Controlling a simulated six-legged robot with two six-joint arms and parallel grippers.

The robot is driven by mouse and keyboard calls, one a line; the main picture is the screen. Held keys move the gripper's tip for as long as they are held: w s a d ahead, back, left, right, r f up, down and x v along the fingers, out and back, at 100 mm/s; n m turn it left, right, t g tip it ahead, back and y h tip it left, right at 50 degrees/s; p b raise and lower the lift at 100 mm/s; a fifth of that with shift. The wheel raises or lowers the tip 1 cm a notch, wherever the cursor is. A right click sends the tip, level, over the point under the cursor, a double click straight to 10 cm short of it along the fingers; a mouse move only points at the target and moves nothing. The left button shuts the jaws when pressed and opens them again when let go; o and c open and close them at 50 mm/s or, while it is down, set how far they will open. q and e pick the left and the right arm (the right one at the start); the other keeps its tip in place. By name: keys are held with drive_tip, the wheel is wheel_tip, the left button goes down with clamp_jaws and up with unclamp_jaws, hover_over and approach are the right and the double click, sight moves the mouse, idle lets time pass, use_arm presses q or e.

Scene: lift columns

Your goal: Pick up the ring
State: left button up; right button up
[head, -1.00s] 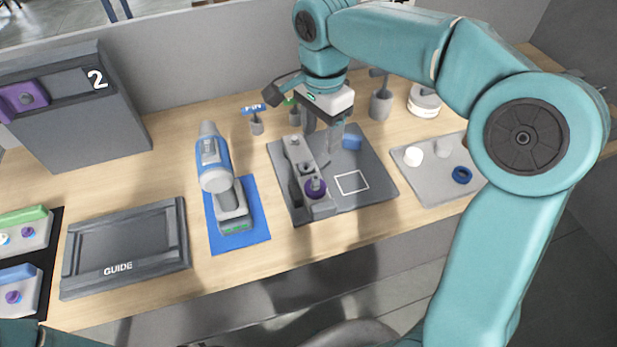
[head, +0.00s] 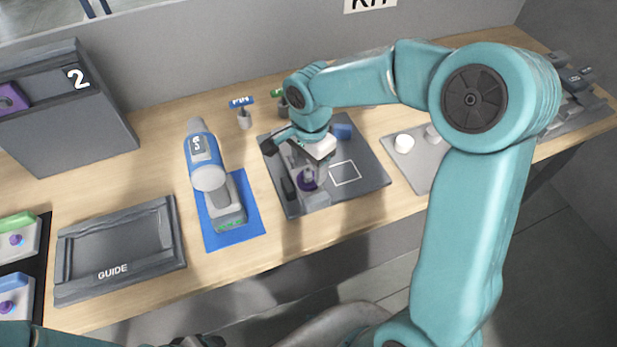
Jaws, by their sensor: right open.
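A purple ring (head: 306,181) sits around a grey post on the grey fixture of the dark work mat (head: 372,178). My right gripper (head: 312,172) is open, pointing down over the fixture right at the purple ring. Its hand and fingers hide part of the fixture, and I cannot tell if they touch the ring. A blue ring seen earlier on the grey tray (head: 418,172) is hidden behind my right arm. A dark part of my left arm shows at the bottom edge; its jaws cannot be made out.
A blue and grey power tool (head: 207,165) stands on a blue mat (head: 236,238) left of the work mat. A dark GUIDE panel (head: 115,250) lies further left. A blue block (head: 342,131) and a white cylinder (head: 404,143) are near my right arm.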

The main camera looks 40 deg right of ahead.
sight(309, 169)
wheel_tip(309, 169, down, 3)
drive_tip(key=shift+w+f, duration=0.15)
drive_tip(key=shift+f, duration=0.05)
drive_tip(key=c, duration=0.8)
drive_tip(key=shift+r, duration=0.1)
wheel_tip(309, 169, up, 20)
drive_tip(key=shift+r+p, duration=0.15)
drive_tip(key=shift+p, duration=0.15)
